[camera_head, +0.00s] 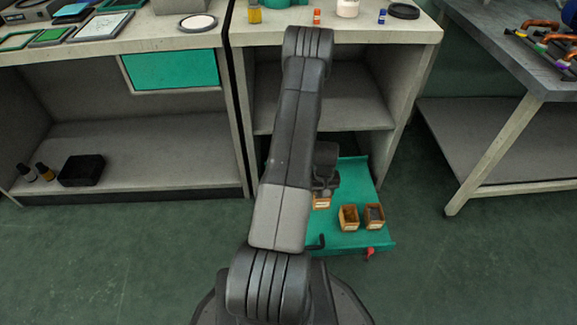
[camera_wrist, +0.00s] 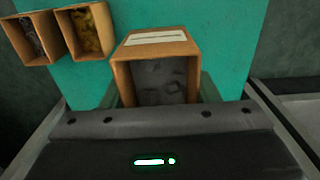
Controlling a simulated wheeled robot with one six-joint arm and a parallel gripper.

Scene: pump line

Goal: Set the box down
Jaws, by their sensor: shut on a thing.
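My gripper (camera_head: 324,187) reaches down over a teal surface (camera_head: 345,241) that sticks out low from the middle cabinet. It is shut on a small tan box (camera_wrist: 155,52), which has a pale label strip and grey pieces inside. The box also shows just below the gripper in the head view (camera_head: 321,202), partly hidden by the arm. I cannot tell whether its underside touches the teal surface. The fingertips are mostly hidden behind the gripper body in the wrist view.
Two similar boxes stand on the teal surface beside the held one: one with yellowish contents (camera_head: 348,217) and one with dark contents (camera_head: 374,216). A red piece (camera_head: 370,252) is at the surface's front edge. Cabinet walls (camera_head: 395,115) rise behind. Green floor lies open in front.

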